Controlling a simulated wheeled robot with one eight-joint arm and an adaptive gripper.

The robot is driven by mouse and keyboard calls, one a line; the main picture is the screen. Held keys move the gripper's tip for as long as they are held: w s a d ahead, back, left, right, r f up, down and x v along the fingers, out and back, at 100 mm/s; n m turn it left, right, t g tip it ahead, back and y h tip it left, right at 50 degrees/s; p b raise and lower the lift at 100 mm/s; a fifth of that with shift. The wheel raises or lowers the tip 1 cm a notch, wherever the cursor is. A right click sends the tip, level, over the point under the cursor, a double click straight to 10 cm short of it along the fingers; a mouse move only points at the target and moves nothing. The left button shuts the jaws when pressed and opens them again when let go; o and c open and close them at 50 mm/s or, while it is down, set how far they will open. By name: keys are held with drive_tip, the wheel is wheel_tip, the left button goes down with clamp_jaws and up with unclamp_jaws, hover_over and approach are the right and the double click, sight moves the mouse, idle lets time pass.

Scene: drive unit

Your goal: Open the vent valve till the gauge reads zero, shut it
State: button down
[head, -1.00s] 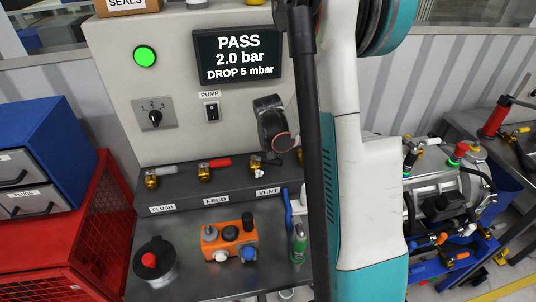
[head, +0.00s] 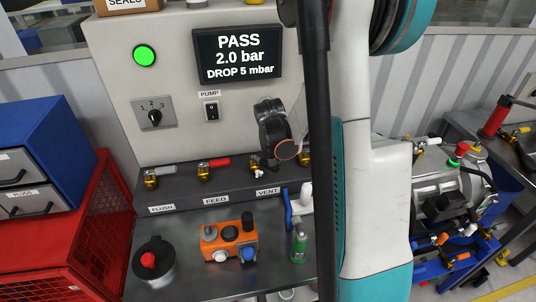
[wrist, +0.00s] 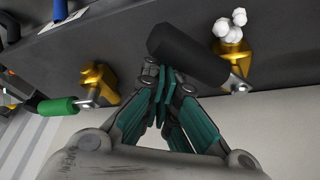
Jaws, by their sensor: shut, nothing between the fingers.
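The vent valve is a brass body (wrist: 232,48) with a black lever handle (wrist: 188,54), in the wrist view. The handle lies slantwise to the body, and white puffs (wrist: 238,20) show at the outlet. In the head view the vent valve (head: 255,167) stands above the VENT label (head: 268,191), partly hidden by my wrist. My gripper (wrist: 163,75) is shut and empty, its fingertips close beside the handle; I cannot tell whether they touch. The screen (head: 237,55) reads PASS, 2.0 bar, DROP 5 mbar. I cannot make out a separate gauge.
A green-handled valve (wrist: 58,106) is beside the vent valve. The red-handled feed valve (head: 213,164) and flush valve (head: 151,178) are to the left in the head view.

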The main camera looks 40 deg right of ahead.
drive_tip(key=shift+a, duration=0.1)
drive_tip(key=shift+s+a, duration=0.15)
drive_tip(key=shift+s, duration=0.05)
drive_tip(key=shift+w+d+r, duration=0.1)
drive_tip(key=shift+w+d, duration=0.4)
drive_tip(key=shift+d, duration=0.15)
drive_tip(key=p+v, duration=0.4)
drive_tip(key=v, duration=0.3)
drive_tip(key=shift+w+d+r+p, duration=0.15)
drive_tip(key=shift+d+r+p, duration=0.15)
drive_tip(key=shift+r, duration=0.15)
